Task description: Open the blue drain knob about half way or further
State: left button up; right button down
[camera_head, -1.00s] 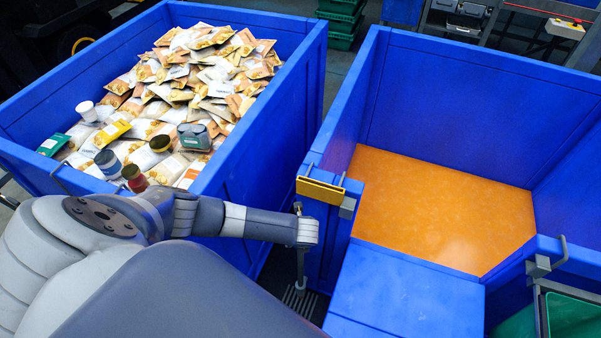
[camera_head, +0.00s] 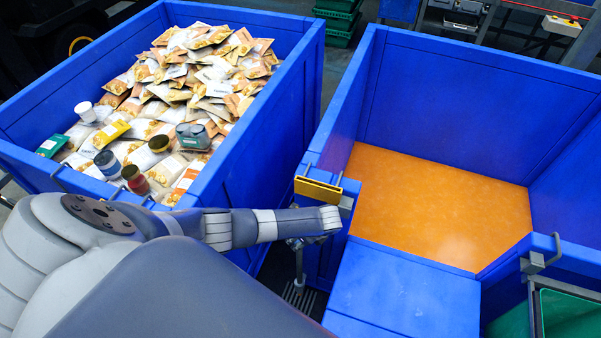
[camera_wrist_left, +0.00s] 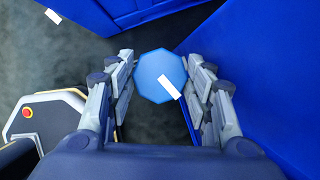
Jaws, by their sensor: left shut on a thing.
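The blue drain knob (camera_wrist_left: 151,70) shows in the left wrist view as a many-sided blue disc with a white mark on its face. My left gripper (camera_wrist_left: 160,62) is shut on it, with one finger at each side of the knob. In the head view my left arm reaches in from the left, and its wrist is beside the corner of the right blue bin (camera_head: 405,290). The knob cannot be made out in the head view. My right gripper is not in view.
A blue bin (camera_head: 262,125) at left holds many food packets and several jars. The right bin has a bare orange floor (camera_head: 440,205). A yellow plate (camera_head: 318,188) is at its near left corner. A narrow dark gap separates the bins. A green container (camera_head: 570,315) is at lower right.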

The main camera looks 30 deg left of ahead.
pick_arm(q)
jog(key=shift+a, duration=0.1)
dwell(0.4)
jog(key=o, duration=1.1)
jog(key=shift+c, duration=0.2)
jog(key=shift+w+r, duration=0.1)
jog(key=shift+d+r, duration=0.2)
jog(key=shift+r, duration=0.15)
jog(key=v, duration=0.7)
jog(key=shift+s, duration=0.2)
jog(key=shift+f, duration=0.1)
